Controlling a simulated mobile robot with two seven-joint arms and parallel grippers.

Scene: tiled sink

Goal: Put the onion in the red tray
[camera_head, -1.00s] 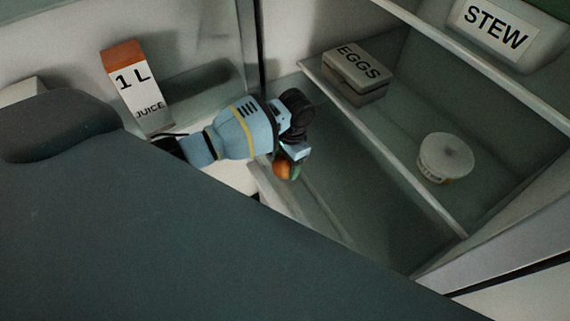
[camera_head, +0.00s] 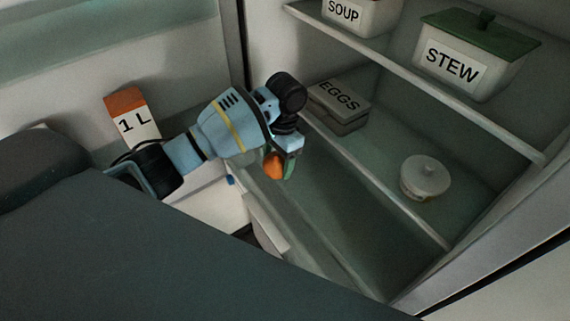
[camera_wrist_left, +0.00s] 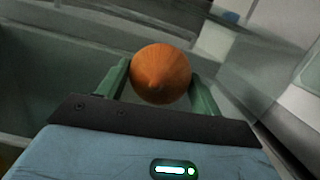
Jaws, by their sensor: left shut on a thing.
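The orange-brown onion (camera_head: 273,166) is held in my left gripper (camera_head: 280,166), inside the open fridge and below the egg box shelf. In the left wrist view the onion (camera_wrist_left: 161,74) sits between the two green fingers of the left gripper (camera_wrist_left: 160,82), which touch its sides. The onion is clear of any surface that I can make out. No red tray shows in either view. My right gripper is not in view.
A fridge shelf holds the egg box (camera_head: 339,102) and a round white lidded dish (camera_head: 425,178). Higher up are a stew container (camera_head: 468,58) and a soup container (camera_head: 352,14). A juice carton (camera_head: 133,118) stands at left in the door. A large dark surface fills the lower left.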

